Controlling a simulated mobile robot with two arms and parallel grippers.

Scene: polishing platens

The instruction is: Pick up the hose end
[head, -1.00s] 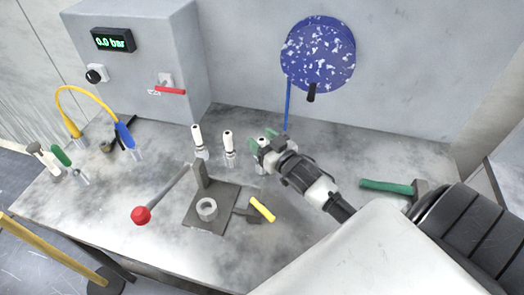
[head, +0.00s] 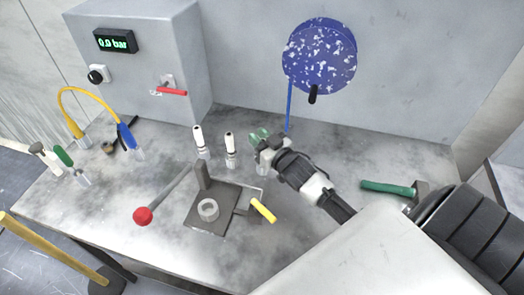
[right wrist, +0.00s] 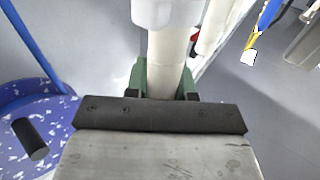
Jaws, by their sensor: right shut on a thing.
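A blue hose (head: 288,108) hangs from the speckled blue reel (head: 320,55) down to the bench behind my right gripper; its lower end is hidden. My right gripper (head: 262,140) is over the bench, left of the hose. In the right wrist view its green fingers (right wrist: 165,82) are shut on a white cylindrical piece (right wrist: 168,50). I cannot tell whether this piece is the hose end. Two similar white fittings, one (head: 198,138) and another (head: 229,146), stand upright to its left. My left gripper is not in view.
A grey plate with a ring (head: 207,209) and a red-knobbed lever (head: 142,215) lie in front. A yellow-handled tool (head: 263,210) is beside it. A green-handled hammer (head: 388,188) lies right. A yellow hose (head: 88,91) arches at left. The grey cabinet (head: 140,65) stands behind.

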